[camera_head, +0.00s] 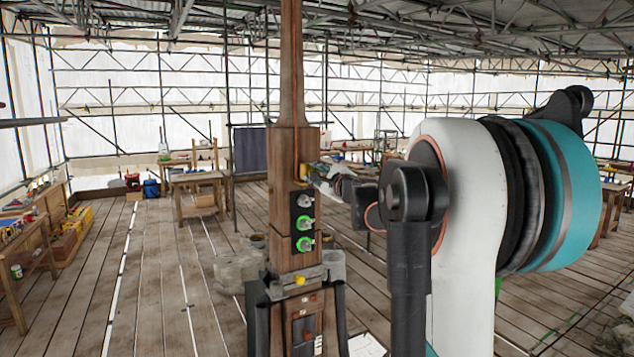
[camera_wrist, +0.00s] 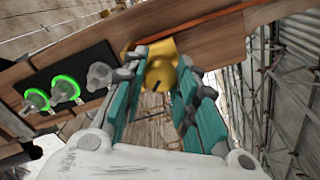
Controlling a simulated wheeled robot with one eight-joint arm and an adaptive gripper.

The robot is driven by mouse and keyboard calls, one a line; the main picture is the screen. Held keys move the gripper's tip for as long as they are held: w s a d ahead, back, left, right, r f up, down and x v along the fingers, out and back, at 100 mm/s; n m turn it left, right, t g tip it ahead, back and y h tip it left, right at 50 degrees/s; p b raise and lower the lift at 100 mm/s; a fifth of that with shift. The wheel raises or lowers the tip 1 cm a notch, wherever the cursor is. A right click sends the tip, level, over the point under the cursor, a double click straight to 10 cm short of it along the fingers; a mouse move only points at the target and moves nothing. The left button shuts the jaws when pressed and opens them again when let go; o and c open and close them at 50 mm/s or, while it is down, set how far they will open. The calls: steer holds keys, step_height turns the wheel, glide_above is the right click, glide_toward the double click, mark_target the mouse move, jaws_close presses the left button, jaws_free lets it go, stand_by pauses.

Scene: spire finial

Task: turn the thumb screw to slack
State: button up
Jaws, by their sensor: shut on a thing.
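The yellow thumb screw (camera_wrist: 160,73) sits at a yellow bracket (camera_wrist: 162,46) on the wooden post, with a dark slot or mark on its face. In the head view the yellow fitting (camera_head: 303,171) shows small on the post's right side, beside my arm. My gripper (camera_wrist: 161,64) has its teal fingers on either side of the thumb screw, shut on it. In the head view my arm and the small scale hide the details of the grip. The screw's turn angle is hard to tell.
The wooden post (camera_head: 290,226) carries a black panel (camera_head: 302,204) with three grey knobs, two ringed green. An orange cable (camera_head: 291,92) runs down the post to the yellow fitting. Workbenches stand left and behind; plank floor is open at left.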

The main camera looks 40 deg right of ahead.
steer(key=n+b, duration=0.5)
steer(key=n, duration=2.2)
steer(key=shift+n+b, duration=0.4)
steer(key=o, duration=1)
steer(key=shift+o, duration=0.2)
steer(key=shift+s, duration=0.1)
steer(key=v, duration=0.7)
steer(key=shift+s, duration=0.15)
